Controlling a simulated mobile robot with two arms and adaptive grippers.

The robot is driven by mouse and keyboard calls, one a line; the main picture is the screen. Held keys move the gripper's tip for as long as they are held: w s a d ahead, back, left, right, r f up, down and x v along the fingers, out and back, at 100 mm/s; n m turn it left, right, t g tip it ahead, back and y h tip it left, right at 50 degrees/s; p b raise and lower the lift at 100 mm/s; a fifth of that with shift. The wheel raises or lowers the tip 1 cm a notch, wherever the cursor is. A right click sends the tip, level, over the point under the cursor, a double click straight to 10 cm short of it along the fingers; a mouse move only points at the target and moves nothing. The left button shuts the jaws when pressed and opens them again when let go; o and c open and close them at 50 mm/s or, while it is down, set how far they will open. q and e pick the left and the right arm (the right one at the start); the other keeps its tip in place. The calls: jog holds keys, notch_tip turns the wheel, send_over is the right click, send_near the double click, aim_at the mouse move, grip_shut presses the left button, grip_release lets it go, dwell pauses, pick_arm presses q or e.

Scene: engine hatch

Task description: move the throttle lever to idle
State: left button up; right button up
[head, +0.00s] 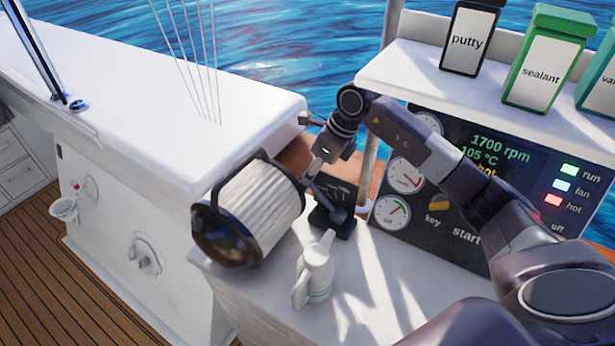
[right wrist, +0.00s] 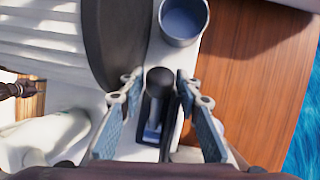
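My right gripper (head: 313,172) reaches down over the lever. In the right wrist view its two fingers (right wrist: 158,92) are open, one on each side of the knob, with gaps visible. The head view partly hides the lever behind the gripper. The panel display (head: 497,150) reads 1700 rpm and 105 °C.
A blue-filled cup (right wrist: 183,20) is beyond the knob. Putty (head: 468,42) and sealant (head: 540,65) containers stand on the shelf.

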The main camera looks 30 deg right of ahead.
grip_shut()
